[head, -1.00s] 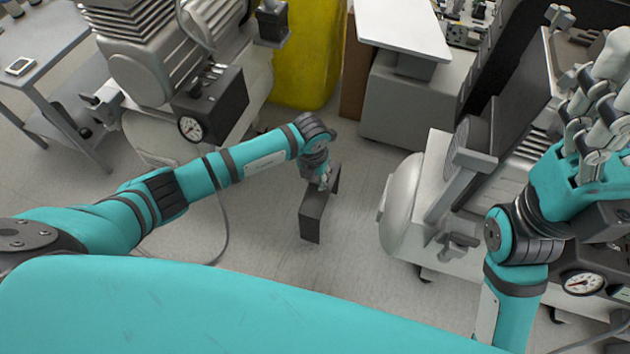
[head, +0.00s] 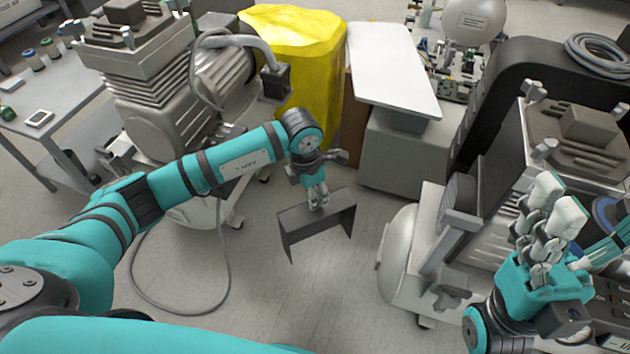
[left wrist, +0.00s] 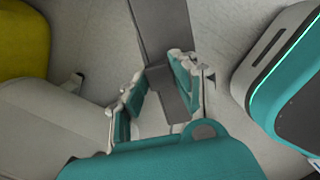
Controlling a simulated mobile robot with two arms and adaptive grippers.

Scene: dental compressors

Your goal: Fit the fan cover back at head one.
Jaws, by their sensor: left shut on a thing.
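The fan cover, a dark grey U-shaped plate (head: 300,228), hangs above the floor in the middle of the head view, its bent ends pointing down. My left gripper (head: 319,205) is shut on its upper edge. In the left wrist view the cover (left wrist: 162,28) passes between the fingertips (left wrist: 168,88). My right gripper (head: 556,205) is open and empty at the right, its fingers pointing up, in front of the right compressor (head: 480,240). Another compressor (head: 165,90) stands at upper left. I cannot tell which head is head one.
A yellow bin or bag (head: 300,50) and a grey cabinet with a white top (head: 395,70) stand behind the cover. A grey table (head: 60,110) is at left. A hose (head: 150,300) loops on the floor. Floor between the compressors is clear.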

